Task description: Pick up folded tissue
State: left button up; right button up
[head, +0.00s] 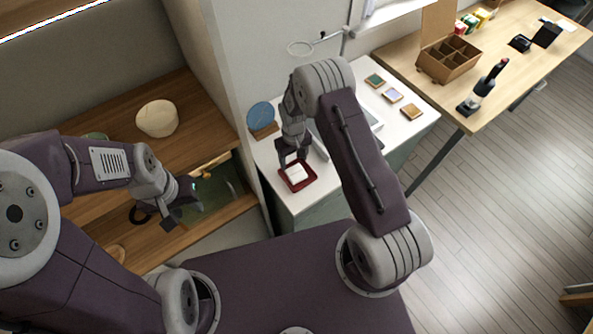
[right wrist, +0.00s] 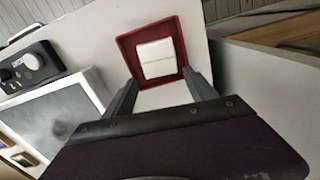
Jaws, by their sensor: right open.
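The folded tissue (head: 295,172) is a small white square lying in a dark red tray (head: 299,187) at the near end of the white desk. In the right wrist view the tissue (right wrist: 157,58) shows a crease across its middle, with the red tray (right wrist: 178,30) around it. My right gripper (head: 292,158) is above the tray, pointing down. In the right wrist view it (right wrist: 161,92) is open and empty, its fingers spread at the tray's near side. My left gripper (head: 172,212) is by the open drawer at the left; its finger gap is unclear.
A grey-topped box (right wrist: 60,115) lies near the tray. A wooden table (head: 400,62) holds a divided box (head: 448,60). A cream round object (head: 157,118) sits on the left counter.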

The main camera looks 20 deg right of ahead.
aim_at(294, 169)
jog(key=shift+w+f, duration=0.15)
jog(key=shift+f, duration=0.1)
jog(key=shift+s+a+f+p, duration=0.1)
jog(key=shift+s+f+p, duration=0.1)
jog(key=shift+f+p, duration=0.35)
jog(key=shift+s+f+p, duration=0.2)
jog(key=shift+f+p, duration=0.1)
jog(key=shift+f, duration=0.3)
notch_tip(294, 169, down, 2)
jog(key=shift+w+f, duration=0.15)
jog(key=shift+f, duration=0.05)
jog(key=shift+w+f, duration=0.15)
jog(key=shift+w, duration=0.05)
jog(key=shift+s, duration=0.15)
jog(key=c, duration=1)
